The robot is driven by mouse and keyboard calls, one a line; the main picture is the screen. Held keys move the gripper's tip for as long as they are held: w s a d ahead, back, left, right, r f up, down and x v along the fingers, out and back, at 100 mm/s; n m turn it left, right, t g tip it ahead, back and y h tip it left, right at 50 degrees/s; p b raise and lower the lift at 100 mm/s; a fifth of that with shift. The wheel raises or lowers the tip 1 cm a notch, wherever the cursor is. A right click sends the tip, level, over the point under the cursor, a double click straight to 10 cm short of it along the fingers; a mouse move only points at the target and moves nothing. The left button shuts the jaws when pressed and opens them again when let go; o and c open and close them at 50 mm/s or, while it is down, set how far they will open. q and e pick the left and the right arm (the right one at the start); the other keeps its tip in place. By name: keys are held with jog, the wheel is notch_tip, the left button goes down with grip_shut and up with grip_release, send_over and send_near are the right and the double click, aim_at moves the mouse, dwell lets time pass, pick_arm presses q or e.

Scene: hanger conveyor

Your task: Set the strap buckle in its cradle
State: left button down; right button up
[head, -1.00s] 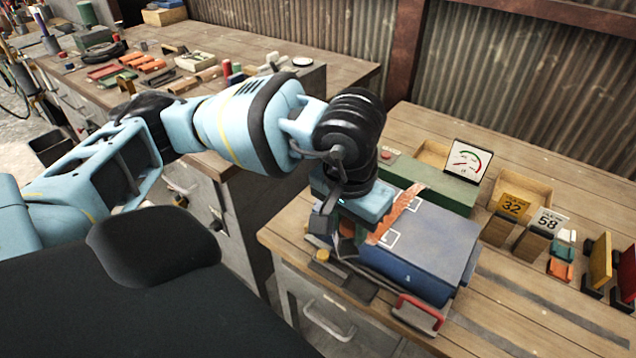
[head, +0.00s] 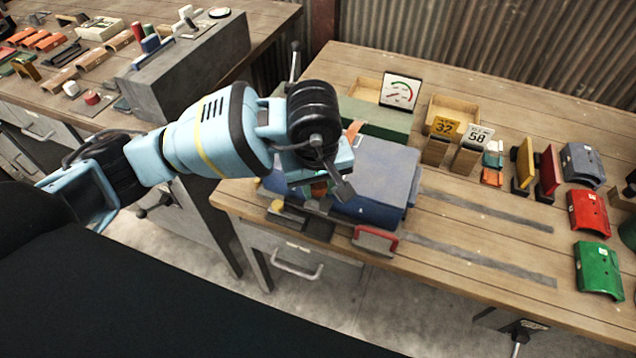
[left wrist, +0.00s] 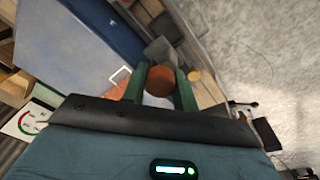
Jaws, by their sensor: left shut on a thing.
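My left gripper (head: 322,192) is over the front left part of a blue case (head: 385,165) on the bench. In the left wrist view its two green fingers (left wrist: 161,88) are shut on a round-ended orange-brown piece, which I take for the strap buckle (left wrist: 159,81). An orange strap (left wrist: 118,88) lies by the left finger, and a bit of it shows behind the wrist in the head view (head: 353,131). A grey block (left wrist: 161,50) stands just beyond the fingertips; I cannot tell whether it is the cradle. My right gripper is not in view.
Coloured covers (head: 598,268) lie at right. The bench between is mostly clear.

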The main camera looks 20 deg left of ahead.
pick_arm(q)
jog(key=shift+f, duration=0.15)
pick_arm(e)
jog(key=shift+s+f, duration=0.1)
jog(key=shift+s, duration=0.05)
pick_arm(q)
jog(key=shift+f, duration=0.1)
